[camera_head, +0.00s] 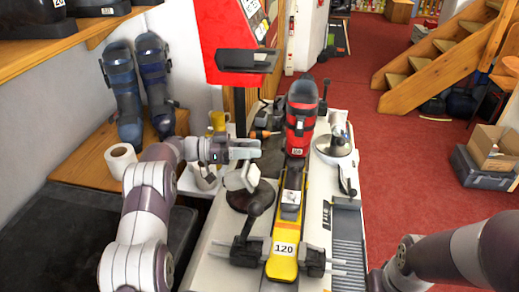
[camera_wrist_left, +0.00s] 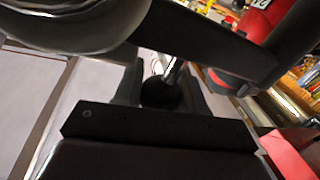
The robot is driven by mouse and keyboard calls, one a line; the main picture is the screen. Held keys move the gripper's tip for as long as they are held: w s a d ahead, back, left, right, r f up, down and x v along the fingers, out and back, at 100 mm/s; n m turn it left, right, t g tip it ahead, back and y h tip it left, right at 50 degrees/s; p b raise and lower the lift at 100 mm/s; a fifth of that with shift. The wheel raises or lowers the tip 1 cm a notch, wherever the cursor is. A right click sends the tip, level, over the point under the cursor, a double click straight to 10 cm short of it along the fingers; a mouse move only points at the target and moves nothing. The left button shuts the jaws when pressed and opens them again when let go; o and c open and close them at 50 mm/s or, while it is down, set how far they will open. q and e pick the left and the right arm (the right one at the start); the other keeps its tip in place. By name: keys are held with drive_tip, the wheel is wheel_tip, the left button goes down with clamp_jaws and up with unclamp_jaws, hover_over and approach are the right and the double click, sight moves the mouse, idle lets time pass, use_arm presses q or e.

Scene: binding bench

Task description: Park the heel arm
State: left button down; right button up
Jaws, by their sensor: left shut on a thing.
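My left gripper (camera_head: 258,150) reaches in from the left, level with the red boot and left of it. In the left wrist view a dark ball knob (camera_wrist_left: 160,93) with a metal rod sits between the fingers (camera_wrist_left: 160,95), which are shut on it. I take this knob to be the heel arm's grip; the rest of the arm is hard to make out. A yellow ski (camera_head: 284,262) marked 120 lies along the bench, with a red and black boot (camera_head: 301,115) standing at its far part. My right gripper is out of view; only my right arm shows at lower right.
Black clamps (camera_head: 249,252) flank the ski. A red machine (camera_head: 228,35) stands behind. A tape roll (camera_head: 120,158) and blue boots (camera_head: 122,95) are on the left shelf.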

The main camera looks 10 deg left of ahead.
use_arm(q)
drive_tip(key=shift+a+r, duration=0.15)
drive_tip(key=shift+r, duration=0.15)
drive_tip(key=c, duration=0.7)
unclamp_jaws()
drive_tip(key=shift+f, duration=0.15)
drive_tip(key=shift+a+f, duration=0.15)
drive_tip(key=shift+a, duration=0.2)
drive_tip(key=a+b, duration=0.1)
drive_tip(key=a, duration=0.3)
drive_tip(key=s+a+b, duration=0.1)
drive_tip(key=a, duration=0.3)
drive_tip(key=s+a+b, duration=0.1)
drive_tip(key=a, duration=0.3)
drive_tip(key=shift+s, duration=0.1)
